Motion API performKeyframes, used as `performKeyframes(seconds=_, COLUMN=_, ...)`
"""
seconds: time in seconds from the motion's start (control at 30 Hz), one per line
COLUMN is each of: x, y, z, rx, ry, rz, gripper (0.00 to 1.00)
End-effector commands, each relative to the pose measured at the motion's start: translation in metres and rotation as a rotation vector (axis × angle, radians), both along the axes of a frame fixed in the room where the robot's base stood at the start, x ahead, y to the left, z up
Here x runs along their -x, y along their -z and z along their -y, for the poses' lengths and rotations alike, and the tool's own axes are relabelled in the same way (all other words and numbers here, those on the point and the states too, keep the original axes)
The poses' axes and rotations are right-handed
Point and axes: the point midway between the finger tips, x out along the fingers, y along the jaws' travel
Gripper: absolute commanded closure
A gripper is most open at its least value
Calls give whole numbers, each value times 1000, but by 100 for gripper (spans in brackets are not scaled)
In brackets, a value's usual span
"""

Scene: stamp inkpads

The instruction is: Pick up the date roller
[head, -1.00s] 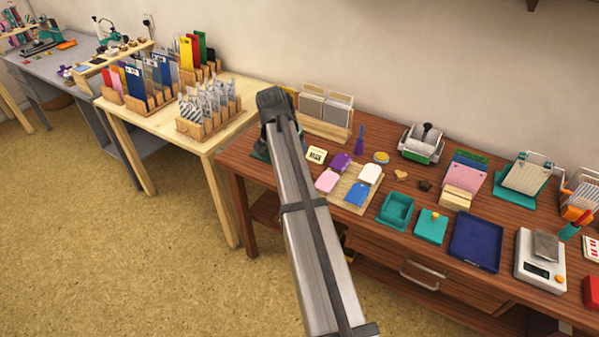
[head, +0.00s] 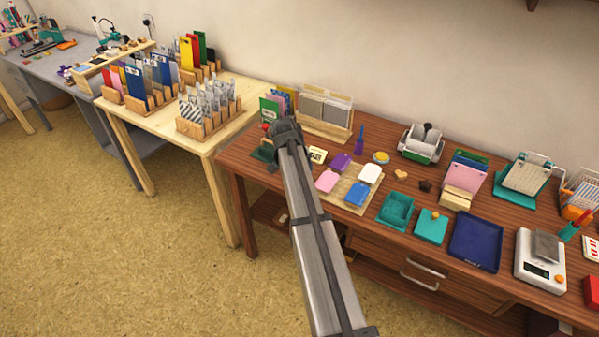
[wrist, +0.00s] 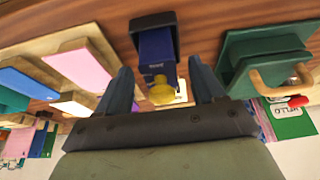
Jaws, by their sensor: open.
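In the wrist view a small upright-looking device with a dark blue body, black end and yellow knob (wrist: 157,45) lies between my fingers; I take it to be the date roller. Faint lettering shows on its blue body. My gripper (wrist: 161,70) is open, with one finger on each side of it, and I see no clear contact. In the head view my arm and gripper (head: 285,135) are over the left end of the brown table, and they hide the device there.
A dark green holder with a wooden handle (wrist: 265,60) stands close on the right in the wrist view. Pink and blue pads (wrist: 78,65) are close on the left. In the head view a card rack (head: 325,130) stands behind my gripper.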

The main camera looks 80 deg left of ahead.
Motion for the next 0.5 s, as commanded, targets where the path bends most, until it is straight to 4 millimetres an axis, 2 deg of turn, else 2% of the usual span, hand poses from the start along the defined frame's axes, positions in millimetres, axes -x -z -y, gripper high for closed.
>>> performKeyframes(seconds=0.13, x=-4, y=13, z=-5, rx=-1, ry=0, rz=0, gripper=32)
performKeyframes(seconds=0.37, x=-4, y=14, z=-5, rx=-1, ry=0, rz=0, gripper=33)
performKeyframes(seconds=0.5, x=-4, y=14, z=-5, rx=-1, ry=0, rz=0, gripper=46)
